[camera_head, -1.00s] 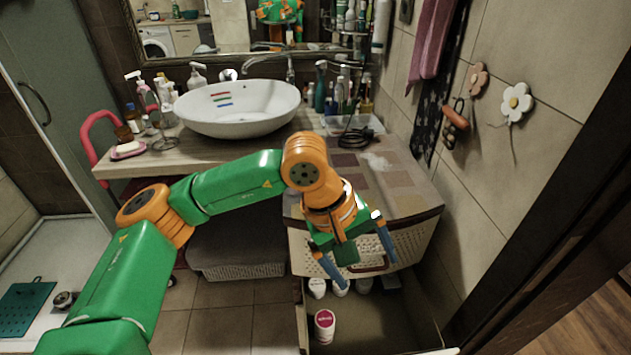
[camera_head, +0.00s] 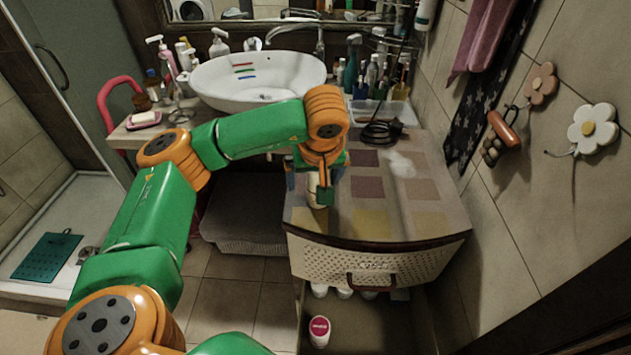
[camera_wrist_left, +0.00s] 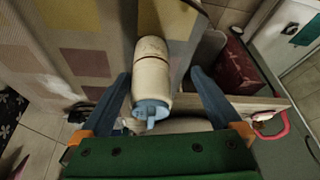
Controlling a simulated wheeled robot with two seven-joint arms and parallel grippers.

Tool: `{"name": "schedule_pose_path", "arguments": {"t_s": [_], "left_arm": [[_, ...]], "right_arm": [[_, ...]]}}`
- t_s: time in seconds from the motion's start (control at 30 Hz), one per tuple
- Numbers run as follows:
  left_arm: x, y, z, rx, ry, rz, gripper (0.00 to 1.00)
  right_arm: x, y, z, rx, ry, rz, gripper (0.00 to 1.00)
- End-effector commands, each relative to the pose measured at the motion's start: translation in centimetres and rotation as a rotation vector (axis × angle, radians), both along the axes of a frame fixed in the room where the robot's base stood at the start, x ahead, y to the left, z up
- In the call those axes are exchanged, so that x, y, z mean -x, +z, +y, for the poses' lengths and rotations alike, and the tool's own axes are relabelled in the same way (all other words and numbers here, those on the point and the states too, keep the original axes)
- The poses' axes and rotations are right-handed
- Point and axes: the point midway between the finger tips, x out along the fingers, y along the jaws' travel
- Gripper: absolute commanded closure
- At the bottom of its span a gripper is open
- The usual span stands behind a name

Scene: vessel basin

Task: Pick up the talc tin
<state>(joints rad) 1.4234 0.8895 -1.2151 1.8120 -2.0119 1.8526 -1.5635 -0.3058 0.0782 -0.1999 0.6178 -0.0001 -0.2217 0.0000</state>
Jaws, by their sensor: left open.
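A cream cylindrical container with a light blue cap, likely the talc tin (camera_wrist_left: 152,62), shows in the left wrist view between the spread blue fingers of my left gripper (camera_wrist_left: 160,84). A gap shows on both sides, so the fingers do not grip it. In the head view my left gripper (camera_head: 317,178) is over the left part of the patchwork-topped cabinet. The tin (camera_head: 313,191) is mostly hidden there behind the gripper and wrist. My right gripper is not in view.
The cabinet (camera_head: 375,262) has a perforated front; below it, an open space holds several white containers and a pink-and-white tub (camera_head: 319,331). The basin (camera_head: 258,80) and toiletries stand behind. A tiled wall (camera_head: 520,180) bounds the right.

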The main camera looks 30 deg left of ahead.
Motion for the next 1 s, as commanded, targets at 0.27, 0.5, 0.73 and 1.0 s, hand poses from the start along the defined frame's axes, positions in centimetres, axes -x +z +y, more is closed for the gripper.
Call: {"name": "schedule_pose_path", "arguments": {"t_s": [0.27, 0.5, 0.73, 1.0], "left_arm": [[-0.19, -0.66, 0.14, 0.001, -0.002, -0.001, 0.04], [-0.19, -0.63, 0.13, 0.002, -0.001, -0.001, 0.69], [-0.20, -0.60, 0.13, 0.001, -0.001, -0.001, 1.00], [-0.27, 0.30, 0.12, 0.001, -0.001, -0.006, 1.00]], "right_arm": [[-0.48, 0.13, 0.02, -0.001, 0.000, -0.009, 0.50], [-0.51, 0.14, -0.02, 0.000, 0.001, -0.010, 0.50], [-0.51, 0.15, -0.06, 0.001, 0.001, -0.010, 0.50], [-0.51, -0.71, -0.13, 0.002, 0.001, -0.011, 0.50]]}}
